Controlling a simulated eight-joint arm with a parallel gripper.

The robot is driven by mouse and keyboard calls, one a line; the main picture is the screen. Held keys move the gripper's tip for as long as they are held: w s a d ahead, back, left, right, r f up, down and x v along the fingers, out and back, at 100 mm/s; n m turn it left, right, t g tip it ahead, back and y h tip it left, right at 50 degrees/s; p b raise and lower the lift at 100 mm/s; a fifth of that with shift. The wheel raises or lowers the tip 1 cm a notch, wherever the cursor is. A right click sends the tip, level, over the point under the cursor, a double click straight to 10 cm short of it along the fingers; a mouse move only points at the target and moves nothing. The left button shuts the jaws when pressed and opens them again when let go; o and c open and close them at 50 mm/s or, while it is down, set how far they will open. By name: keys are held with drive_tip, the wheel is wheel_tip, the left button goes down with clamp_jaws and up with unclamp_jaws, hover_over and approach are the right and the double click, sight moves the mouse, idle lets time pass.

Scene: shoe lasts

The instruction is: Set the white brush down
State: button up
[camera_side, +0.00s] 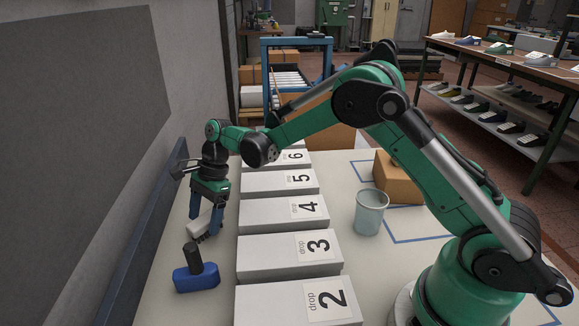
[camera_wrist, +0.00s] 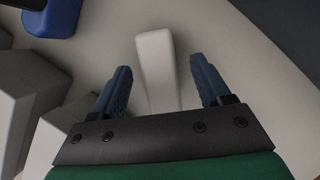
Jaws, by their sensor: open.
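The white brush (camera_side: 199,226) is at the left of the table in the side view, tilted, with dark bristles at its lower side. In the wrist view the white brush (camera_wrist: 155,70) lies between my fingers, with clear gaps on both sides. My gripper (camera_side: 206,222) points down around the brush, its blue fingers apart. In the wrist view my gripper (camera_wrist: 161,88) is open, neither finger touching the brush. Whether the brush rests fully on the table is hard to tell.
A blue-based object with a dark upright handle (camera_side: 196,278) stands just in front of the brush. Numbered white boxes (camera_side: 285,213) line the right side. A glass cup (camera_side: 369,212) and a cardboard box (camera_side: 397,180) stand farther right. A wall borders the left.

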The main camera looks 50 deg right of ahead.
drive_tip(key=s+d+r+n+t+h, duration=0.1)
drive_tip(key=s+d+r+n, duration=0.1)
drive_tip(key=r, duration=0.5)
drive_tip(key=s+d+r+n+t, duration=0.1)
drive_tip(key=s+d+r+n, duration=0.15)
drive_tip(key=r, duration=0.45)
drive_tip(key=s+d+f+n+t+h, duration=0.2)
drive_tip(key=s+n+t, duration=0.3)
drive_tip(key=s+n, duration=0.7)
drive_tip(key=shift+d+n+h, duration=0.2)
drive_tip(key=shift+n+h, duration=0.5)
drive_tip(key=shift+n, duration=0.05)
